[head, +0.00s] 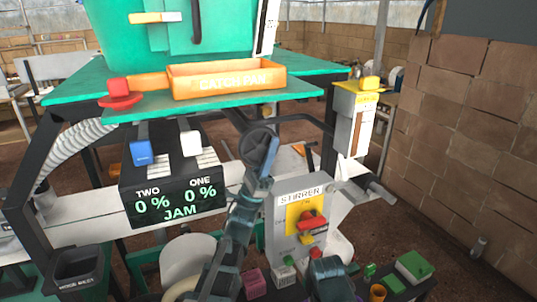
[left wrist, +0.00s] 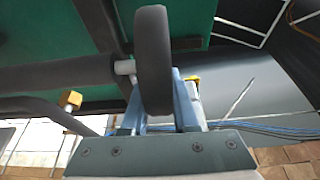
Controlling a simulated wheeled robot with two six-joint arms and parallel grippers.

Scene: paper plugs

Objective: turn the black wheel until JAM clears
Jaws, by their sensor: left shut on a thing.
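The black wheel (head: 258,145) stands below the green table, in front of the machine frame. My left gripper (head: 260,168) reaches up to it from below in the head view. In the left wrist view the wheel (left wrist: 153,60) sits edge-on between the two fingers (left wrist: 158,105) of my left gripper, which is shut on it. The black display (head: 174,203) to the left reads TWO 0 %, ONE 0 % and JAM in green. My right gripper's fingers do not show.
An orange catch pan (head: 228,84) and a red button (head: 120,90) are on the green table (head: 60,93). A grey STIRRER box (head: 285,235) with a red switch stands right of my left arm. Small coloured blocks lie at the lower right. A brick wall (head: 470,130) bounds the right side.

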